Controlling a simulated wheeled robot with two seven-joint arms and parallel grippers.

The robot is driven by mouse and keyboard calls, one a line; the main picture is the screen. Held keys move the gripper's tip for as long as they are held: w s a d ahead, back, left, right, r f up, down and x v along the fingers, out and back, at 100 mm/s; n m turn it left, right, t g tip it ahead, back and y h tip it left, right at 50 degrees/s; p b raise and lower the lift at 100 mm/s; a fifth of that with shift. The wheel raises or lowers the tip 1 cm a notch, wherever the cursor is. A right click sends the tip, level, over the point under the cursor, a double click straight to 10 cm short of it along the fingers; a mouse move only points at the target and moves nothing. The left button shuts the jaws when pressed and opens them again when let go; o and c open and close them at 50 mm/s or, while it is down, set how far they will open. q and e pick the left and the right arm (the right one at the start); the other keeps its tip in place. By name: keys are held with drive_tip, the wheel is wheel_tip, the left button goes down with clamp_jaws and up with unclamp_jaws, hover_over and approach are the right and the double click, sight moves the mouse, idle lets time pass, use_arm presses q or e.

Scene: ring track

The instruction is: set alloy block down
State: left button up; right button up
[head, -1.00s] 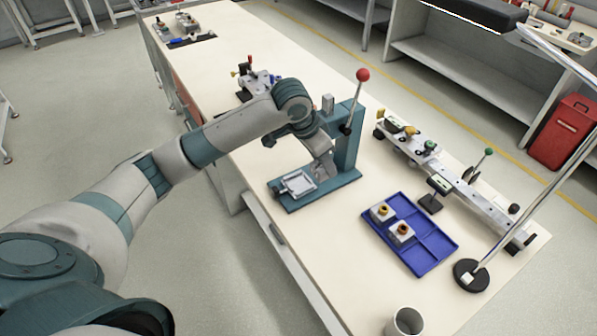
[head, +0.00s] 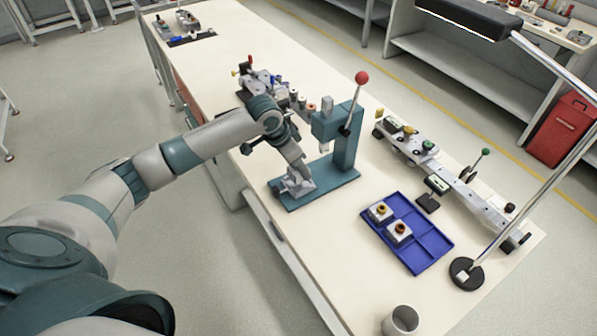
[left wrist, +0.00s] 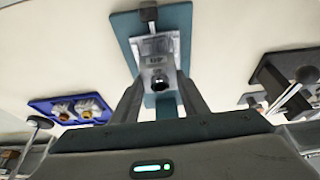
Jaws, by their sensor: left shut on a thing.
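My left gripper (head: 296,178) is low over the near end of the teal press's base plate (head: 333,181). In the left wrist view, my left gripper (left wrist: 161,92) is shut on the grey alloy block (left wrist: 158,70), which has a dark round hole facing the camera. The block is at the pale metal nest (left wrist: 148,44) on the teal plate. I cannot tell whether it touches the nest's floor. In the head view the gripper hides most of the block and nest. My right gripper is in neither view.
The press column (head: 347,140) with its red-knobbed lever (head: 361,78) stands just right of my gripper. A blue divided tray (head: 432,246) holds two blocks with coloured rings. A long rail fixture (head: 455,180), lamp base (head: 467,273) and cup (head: 402,321) stand further right.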

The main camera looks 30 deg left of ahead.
use_arm(q)
wheel_tip(320, 180, down, 3)
drive_tip(key=shift+r+p, duration=0.1)
drive_tip(key=shift+p, duration=0.35)
